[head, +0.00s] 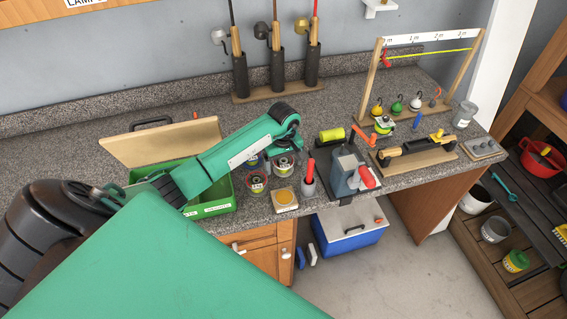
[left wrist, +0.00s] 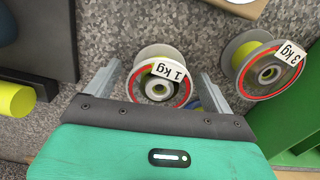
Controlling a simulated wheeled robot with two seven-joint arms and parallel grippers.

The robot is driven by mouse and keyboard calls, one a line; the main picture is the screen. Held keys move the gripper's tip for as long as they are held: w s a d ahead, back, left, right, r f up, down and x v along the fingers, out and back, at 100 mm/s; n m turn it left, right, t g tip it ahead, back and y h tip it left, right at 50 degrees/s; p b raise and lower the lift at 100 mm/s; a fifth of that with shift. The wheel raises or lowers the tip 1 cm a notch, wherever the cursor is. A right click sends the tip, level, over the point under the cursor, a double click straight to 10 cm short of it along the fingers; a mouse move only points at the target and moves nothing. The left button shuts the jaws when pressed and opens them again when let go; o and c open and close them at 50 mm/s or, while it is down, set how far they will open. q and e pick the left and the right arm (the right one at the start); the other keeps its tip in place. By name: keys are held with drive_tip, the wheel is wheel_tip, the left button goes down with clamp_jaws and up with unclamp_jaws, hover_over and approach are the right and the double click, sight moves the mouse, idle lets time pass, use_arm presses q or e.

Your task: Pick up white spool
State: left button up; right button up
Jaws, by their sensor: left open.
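A pale spool (left wrist: 158,85) marked "1 kg", with whitish flanges, a red ring and yellow-green line, stands on the speckled counter. In the head view this spool (head: 284,167) is just below my left gripper (head: 286,147). In the left wrist view my left gripper (left wrist: 160,70) is open, one finger on each side of the 1 kg spool, and does not hold it. A similar spool (left wrist: 266,66) marked "3 kg" stands to its right; in the head view it (head: 258,184) is nearer the counter front. My right gripper is not in view.
A blue spool (head: 250,162) is close behind. A green crate (head: 222,206) stands to the left, a wood-framed yellow disc (head: 285,198) in front. A grey vise-like tool (head: 346,172) and a yellow cylinder (head: 331,135) are to the right.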

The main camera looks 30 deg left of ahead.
use_arm(q)
drive_tip(key=c, duration=1.1)
drive_tip(key=shift+r, duration=0.1)
